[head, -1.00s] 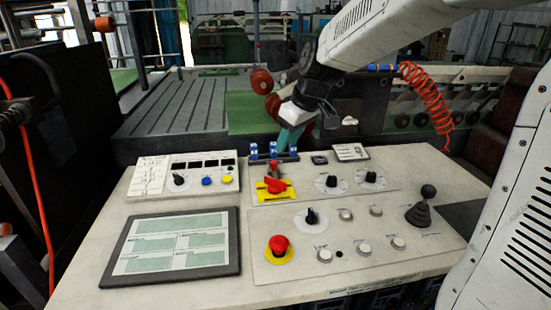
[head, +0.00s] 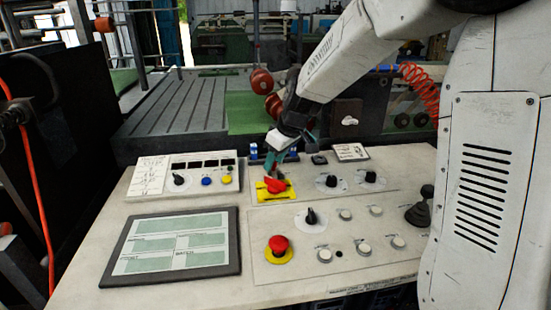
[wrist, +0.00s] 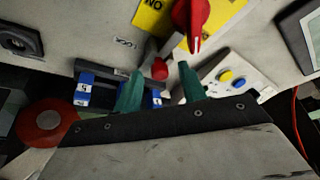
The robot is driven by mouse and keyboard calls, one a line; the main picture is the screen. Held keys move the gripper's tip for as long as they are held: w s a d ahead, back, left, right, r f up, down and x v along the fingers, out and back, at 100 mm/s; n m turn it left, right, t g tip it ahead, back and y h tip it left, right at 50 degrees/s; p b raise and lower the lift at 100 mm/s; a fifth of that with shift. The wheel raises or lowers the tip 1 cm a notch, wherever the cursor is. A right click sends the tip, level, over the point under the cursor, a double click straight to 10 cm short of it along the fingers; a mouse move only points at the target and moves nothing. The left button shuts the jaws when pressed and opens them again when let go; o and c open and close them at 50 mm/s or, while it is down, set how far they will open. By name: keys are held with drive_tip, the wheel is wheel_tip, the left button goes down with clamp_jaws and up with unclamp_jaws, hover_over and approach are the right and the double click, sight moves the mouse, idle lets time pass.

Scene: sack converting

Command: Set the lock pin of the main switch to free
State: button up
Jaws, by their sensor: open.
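The main switch is a red rotary handle (head: 276,185) on a yellow plate (head: 262,195) on the desk panel. The handle also shows at the top of the wrist view (wrist: 192,18). A small red-tipped pin (wrist: 160,69), which looks like the lock pin, stands beside the plate. In the head view my gripper mostly hides it. My gripper (head: 270,166) has teal fingers and is over the far side of the switch. In the wrist view my gripper (wrist: 160,75) is open, with the red tip between its fingers. I cannot tell whether they touch it.
Several blue numbered blocks (wrist: 86,88) stand in a row close behind the pin. A panel with a blue and a yellow button (head: 207,181) is to the left, black knobs (head: 331,181) to the right. A red mushroom button (head: 278,244) and a screen (head: 172,247) are nearer.

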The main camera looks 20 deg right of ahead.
clamp_jaws()
drive_tip(key=shift+w+d+r, duration=0.1)
drive_tip(key=shift+w+d, duration=0.1)
drive_tip(key=shift+w, duration=0.6)
drive_tip(key=shift+w+d, duration=0.15)
drive_tip(key=shift+w, duration=0.65)
unclamp_jaws()
drive_tip(key=v, duration=0.7)
drive_tip(key=shift+r, duration=0.35)
drive_tip(key=shift+d, duration=0.1)
